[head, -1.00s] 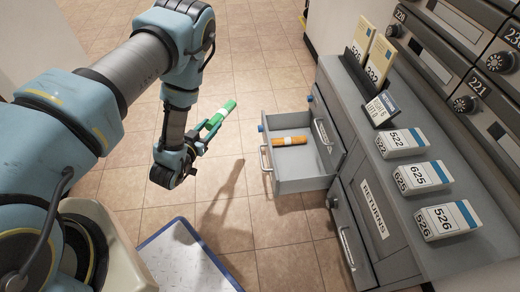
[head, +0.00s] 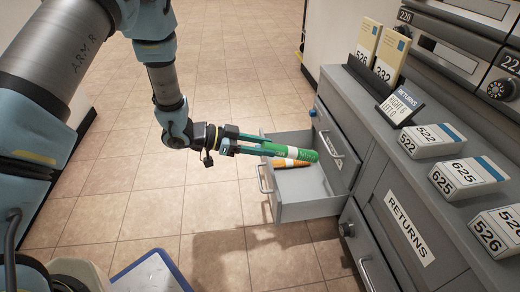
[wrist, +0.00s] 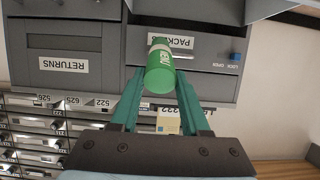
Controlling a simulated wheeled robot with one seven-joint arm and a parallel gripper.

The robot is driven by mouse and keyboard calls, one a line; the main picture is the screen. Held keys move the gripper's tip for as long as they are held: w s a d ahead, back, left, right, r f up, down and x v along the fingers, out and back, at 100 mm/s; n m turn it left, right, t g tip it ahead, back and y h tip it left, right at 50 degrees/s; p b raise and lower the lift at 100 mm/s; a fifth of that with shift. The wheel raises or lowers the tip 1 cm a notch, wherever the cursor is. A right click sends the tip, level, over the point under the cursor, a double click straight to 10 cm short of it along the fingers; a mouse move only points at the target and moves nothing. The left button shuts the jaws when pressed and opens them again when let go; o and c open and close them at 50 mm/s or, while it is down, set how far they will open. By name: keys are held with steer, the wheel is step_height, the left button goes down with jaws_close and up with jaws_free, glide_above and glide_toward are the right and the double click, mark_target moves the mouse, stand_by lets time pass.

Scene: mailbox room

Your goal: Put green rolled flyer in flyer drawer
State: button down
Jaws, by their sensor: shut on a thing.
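The green rolled flyer (head: 290,152) has a white band and is held in my gripper (head: 262,146), which is shut on it. In the head view it is above the open grey flyer drawer (head: 308,209), pointing to the right toward the cabinet. An orange rolled flyer (head: 288,162) lies in the drawer, partly hidden behind the green one. In the wrist view the green flyer (wrist: 160,70) sits between the green fingertips, with its end toward the camera.
The grey cabinet (head: 372,190) carries a RETURNS panel (head: 409,229) and a knobbed door below. On its top are several numbered boxes (head: 467,177), a sign (head: 401,108) and upright yellow envelopes (head: 390,52). Tiled floor (head: 150,215) is clear left of the drawer.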

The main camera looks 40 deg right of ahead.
steer(key=s+d+f+b, duration=0.4)
steer(key=f+b, duration=0.3)
steer(key=f, duration=0.3)
steer(key=shift+d, duration=0.9)
steer(key=shift+s, duration=0.1)
steer(key=shift+c, duration=1.5)
jaws_free()
steer(key=shift+a, duration=0.1)
steer(key=p+v, duration=0.4)
steer(key=v, duration=0.6)
steer(key=shift+w+a, duration=0.25)
steer(key=shift+r, duration=0.1)
